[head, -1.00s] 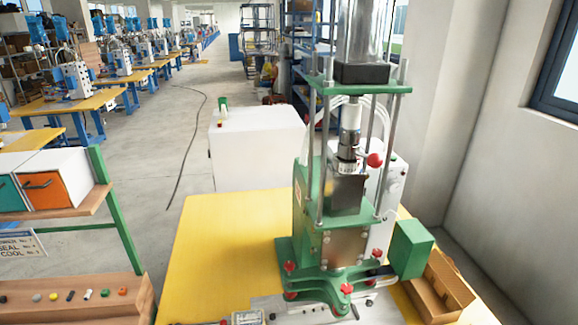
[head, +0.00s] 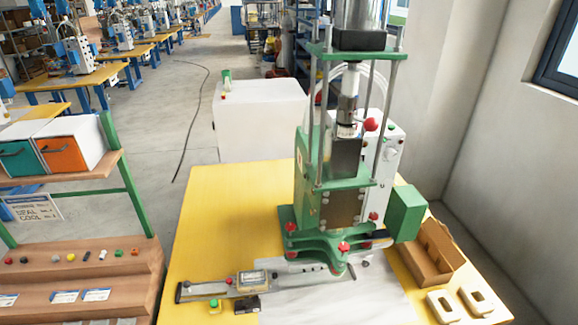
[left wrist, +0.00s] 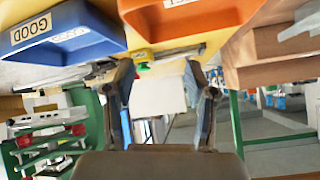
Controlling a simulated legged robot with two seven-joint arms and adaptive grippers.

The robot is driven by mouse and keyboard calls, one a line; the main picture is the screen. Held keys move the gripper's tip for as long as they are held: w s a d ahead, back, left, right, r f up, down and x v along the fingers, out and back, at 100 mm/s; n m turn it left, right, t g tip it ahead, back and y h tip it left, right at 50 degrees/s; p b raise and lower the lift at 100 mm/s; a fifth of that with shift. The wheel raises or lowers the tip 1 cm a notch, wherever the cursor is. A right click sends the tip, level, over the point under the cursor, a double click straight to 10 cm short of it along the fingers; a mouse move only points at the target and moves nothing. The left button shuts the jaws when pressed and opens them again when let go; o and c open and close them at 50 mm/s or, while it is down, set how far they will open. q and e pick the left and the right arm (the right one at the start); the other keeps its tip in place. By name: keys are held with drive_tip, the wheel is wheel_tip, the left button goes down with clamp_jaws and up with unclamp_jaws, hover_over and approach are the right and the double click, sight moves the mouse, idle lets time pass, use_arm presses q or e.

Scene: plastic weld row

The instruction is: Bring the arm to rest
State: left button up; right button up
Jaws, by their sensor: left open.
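My left gripper (left wrist: 158,78) shows in the left wrist view, its two fingers spread apart with nothing between them. The picture there is turned over, and the gripper hangs in the air near the yellow table. Neither of my arms shows in the head view. The green press (head: 335,195) stands on the yellow table (head: 225,210). My right gripper is not in either view.
A blue bin (left wrist: 65,45) marked GOOD and an orange bin (left wrist: 205,22) lie close to the left gripper. A wooden rack (head: 80,270) stands left of the table. A cardboard box (head: 425,250) and pale parts (head: 442,305) lie right of the press.

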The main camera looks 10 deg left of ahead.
use_arm(q)
drive_tip(key=s+d+f+m+g+h, duration=0.25)
drive_tip(key=s+d+g, duration=0.35)
drive_tip(key=s+d, duration=1)
wheel_tip(320, 180, down, 24)
drive_tip(key=s+f+g, duration=0.1)
drive_tip(key=s+a+f+g, duration=0.1)
drive_tip(key=s+a+f, duration=0.2)
drive_tip(key=s+f, duration=1.3)
drive_tip(key=shift+s+a+g, duration=0.15)
drive_tip(key=shift+s+g, duration=0.15)
drive_tip(key=shift+n, duration=0.25)
